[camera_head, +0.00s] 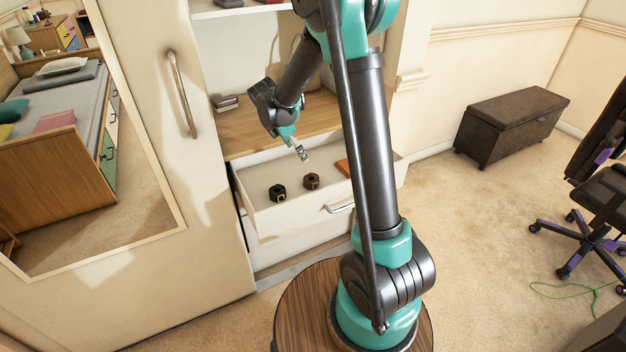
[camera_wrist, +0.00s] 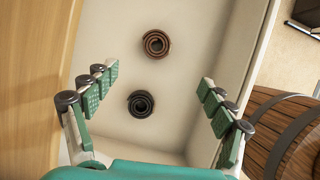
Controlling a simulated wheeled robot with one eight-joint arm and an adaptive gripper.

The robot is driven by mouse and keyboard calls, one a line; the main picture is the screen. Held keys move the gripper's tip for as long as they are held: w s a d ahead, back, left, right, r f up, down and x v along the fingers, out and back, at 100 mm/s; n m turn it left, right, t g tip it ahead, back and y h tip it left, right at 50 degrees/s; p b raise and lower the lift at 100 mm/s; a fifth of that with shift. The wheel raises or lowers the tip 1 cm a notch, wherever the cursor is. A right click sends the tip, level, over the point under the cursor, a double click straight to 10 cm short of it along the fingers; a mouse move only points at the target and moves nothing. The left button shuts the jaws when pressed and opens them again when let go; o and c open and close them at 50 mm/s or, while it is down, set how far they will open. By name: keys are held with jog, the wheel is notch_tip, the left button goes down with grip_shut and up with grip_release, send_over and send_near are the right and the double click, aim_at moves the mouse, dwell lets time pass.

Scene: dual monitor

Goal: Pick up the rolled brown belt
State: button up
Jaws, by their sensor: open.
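The rolled brown belt (camera_head: 311,181) lies in the open drawer (camera_head: 262,222). In the wrist view the brown belt (camera_wrist: 156,43) is a coil near the top centre, ahead of the fingers. A rolled black belt (camera_head: 277,193) lies beside it, to its left in the head view and below it in the wrist view (camera_wrist: 141,103). My gripper (camera_head: 302,152) is above the drawer, over the back part of it. In the wrist view my gripper (camera_wrist: 158,92) has its fingers spread wide, with nothing held between them.
A red-brown item (camera_head: 343,167) lies at the drawer's right, partly behind my arm. The wooden shelf (camera_head: 245,128) is just behind the drawer. A mirrored door (camera_head: 150,190) stands to the left. A dark chest (camera_head: 510,122) and office chair stand at the right, with open carpet between.

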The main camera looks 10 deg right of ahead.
send_near(311, 178)
jog(key=x, duration=0.5)
jog(key=shift+s+d, duration=0.15)
jog(key=shift+d, duration=0.05)
jog(key=shift+a+x, duration=0.2)
jog(key=shift+x, duration=2.35)
jog(key=shift+c, duration=0.3)
jog(key=c, duration=1.2)
